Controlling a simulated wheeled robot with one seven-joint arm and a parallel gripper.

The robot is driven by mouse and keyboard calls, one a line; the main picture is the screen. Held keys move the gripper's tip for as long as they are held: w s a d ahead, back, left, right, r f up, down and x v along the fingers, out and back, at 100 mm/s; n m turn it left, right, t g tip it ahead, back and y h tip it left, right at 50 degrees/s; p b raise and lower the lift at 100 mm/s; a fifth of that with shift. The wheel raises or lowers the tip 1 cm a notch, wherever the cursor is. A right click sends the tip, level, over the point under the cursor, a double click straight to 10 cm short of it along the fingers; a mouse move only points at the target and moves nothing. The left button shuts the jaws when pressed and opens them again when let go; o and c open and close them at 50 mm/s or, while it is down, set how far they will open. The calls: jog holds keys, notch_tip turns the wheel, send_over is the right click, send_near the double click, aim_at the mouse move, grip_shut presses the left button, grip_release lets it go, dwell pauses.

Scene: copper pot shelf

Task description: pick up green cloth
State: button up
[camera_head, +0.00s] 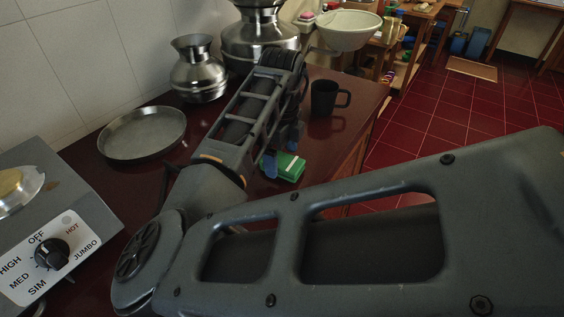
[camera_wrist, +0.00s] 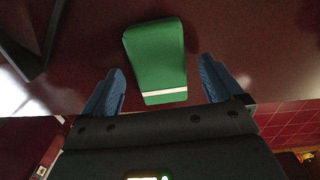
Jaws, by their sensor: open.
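The green cloth (camera_wrist: 153,55) lies on the dark red counter in the wrist view. It is a folded-looking green rectangle with a pale stripe near its lower end. In the head view the cloth (camera_head: 290,167) shows beside my gripper (camera_head: 282,164), partly hidden by my arm. In the wrist view my gripper (camera_wrist: 160,90) is open, with one blue fingertip on each side of the cloth's lower end. The fingers appear apart from the cloth, and nothing is held. I cannot tell exactly how high they are above the counter.
A dark mug (camera_head: 324,99) stands just beyond my gripper. A round metal pan (camera_head: 143,133), metal pots (camera_head: 198,70) and a stove with a knob (camera_head: 52,254) are to the left. A white basin (camera_head: 348,30) is at the back. The counter's edge lies right of the cloth.

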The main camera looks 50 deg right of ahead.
jog(key=shift+f, duration=0.25)
jog(key=shift+c, duration=0.4)
jog(key=c, duration=1.1)
